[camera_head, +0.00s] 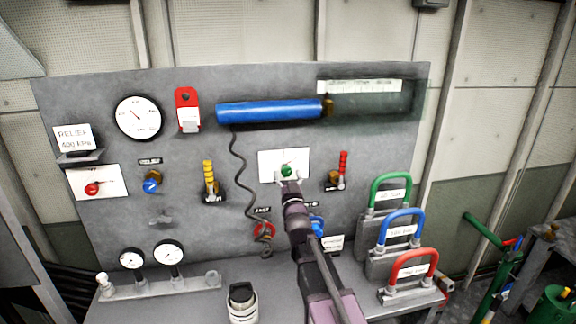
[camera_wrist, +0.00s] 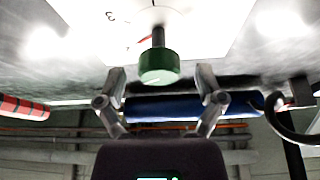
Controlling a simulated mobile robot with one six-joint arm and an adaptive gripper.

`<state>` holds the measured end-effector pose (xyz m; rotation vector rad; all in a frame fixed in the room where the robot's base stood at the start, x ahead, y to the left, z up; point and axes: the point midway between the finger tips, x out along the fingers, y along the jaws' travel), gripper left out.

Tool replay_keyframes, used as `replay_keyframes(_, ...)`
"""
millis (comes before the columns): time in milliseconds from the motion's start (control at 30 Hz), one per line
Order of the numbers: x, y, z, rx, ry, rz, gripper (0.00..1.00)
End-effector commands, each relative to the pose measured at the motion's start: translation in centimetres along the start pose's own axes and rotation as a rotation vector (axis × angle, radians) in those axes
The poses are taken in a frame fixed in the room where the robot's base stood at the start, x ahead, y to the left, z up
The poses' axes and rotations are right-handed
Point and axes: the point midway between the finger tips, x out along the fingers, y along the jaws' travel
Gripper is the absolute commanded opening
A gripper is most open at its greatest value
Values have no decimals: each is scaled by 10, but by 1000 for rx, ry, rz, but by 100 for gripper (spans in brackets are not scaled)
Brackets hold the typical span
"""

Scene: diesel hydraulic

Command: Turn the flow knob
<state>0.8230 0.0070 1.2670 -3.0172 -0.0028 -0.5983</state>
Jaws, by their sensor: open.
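The flow knob is the green knob (camera_head: 287,171) on a white plate (camera_head: 269,158) in the middle of the grey panel. In the wrist view the green knob (camera_wrist: 158,67) stands out from the white dial plate (camera_wrist: 205,22) on a short dark shaft. A red pointer and parts of numbers show beside the shaft. My gripper (camera_head: 289,182) is at the knob, below it in the head view. In the wrist view my gripper (camera_wrist: 161,84) is open, with one finger on each side of the knob and a gap to each. I see no contact.
A yellow-striped lever (camera_head: 209,178) and a red lever (camera_head: 342,168) stand left and right of the plate. A blue cylinder (camera_head: 270,110) is above. A coiled cable (camera_head: 244,185) hangs close to the left. Coloured padlocks (camera_head: 399,230) stand at the lower right.

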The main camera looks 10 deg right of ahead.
Motion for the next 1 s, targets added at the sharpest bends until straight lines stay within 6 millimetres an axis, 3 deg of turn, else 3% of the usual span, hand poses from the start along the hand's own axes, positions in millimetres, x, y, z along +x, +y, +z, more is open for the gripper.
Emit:
replay_keyframes(500, 6, 5, -3, -2, 0, 5, 87)
replay_keyframes(567, 6, 6, -3, -3, 0, 6, 76)
replay_keyframes(800, 6, 8, -3, -3, 1, 8, 5)
replay_keyframes(1000, 6, 9, -3, -8, 1, 11, 5)
